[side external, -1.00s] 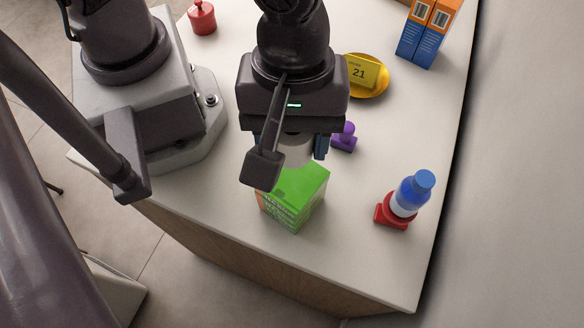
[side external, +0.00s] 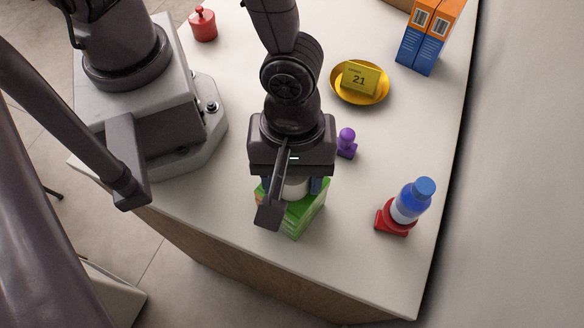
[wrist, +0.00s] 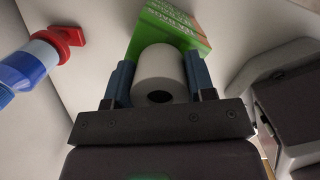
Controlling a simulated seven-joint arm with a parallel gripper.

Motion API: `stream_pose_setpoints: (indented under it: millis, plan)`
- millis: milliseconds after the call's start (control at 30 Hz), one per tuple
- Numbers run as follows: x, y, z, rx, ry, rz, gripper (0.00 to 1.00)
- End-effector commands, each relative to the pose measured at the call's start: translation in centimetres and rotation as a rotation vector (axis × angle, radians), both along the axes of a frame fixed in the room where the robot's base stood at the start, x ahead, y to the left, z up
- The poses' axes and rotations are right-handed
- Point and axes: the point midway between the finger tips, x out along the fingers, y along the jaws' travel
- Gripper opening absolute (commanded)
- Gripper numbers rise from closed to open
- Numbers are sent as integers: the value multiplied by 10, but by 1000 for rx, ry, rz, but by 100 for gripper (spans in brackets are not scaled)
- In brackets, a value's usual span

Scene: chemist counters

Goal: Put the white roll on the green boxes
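The green boxes (side external: 309,214) stand together on the white counter, partly hidden by my gripper; their printed side shows in the wrist view (wrist: 172,28). The white roll (wrist: 160,72) is between the two blue fingers of my gripper (wrist: 160,82), with a finger against each side. In the side view the roll (side external: 296,188) shows under my gripper (side external: 295,186), over the green boxes. I cannot tell whether the roll touches their top.
A blue bottle (side external: 408,203) stands on a red base (side external: 393,219) to the right. A purple object (side external: 346,143) is behind my gripper. A yellow bowl (side external: 345,96) holds a yellow box (side external: 361,77). Blue-orange boxes (side external: 428,40) and a red canister (side external: 203,24) stand farther back.

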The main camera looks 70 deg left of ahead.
Motion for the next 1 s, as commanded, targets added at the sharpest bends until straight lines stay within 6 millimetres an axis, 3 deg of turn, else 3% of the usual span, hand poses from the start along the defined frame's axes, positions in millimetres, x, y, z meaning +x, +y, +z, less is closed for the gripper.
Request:
stream_pose_setpoints:
  millis: [33, 100, 467, 667, 1000]
  plan:
    - [0, 0, 0, 0, 0, 1, 59]
    - [0, 0, 0, 0, 0, 0, 75]
    - [0, 0, 4, 0, -1, -1, 75]
    - [2, 3, 32, -5, -5, 1, 75]
    - [6, 13, 100, -5, -4, 0, 75]
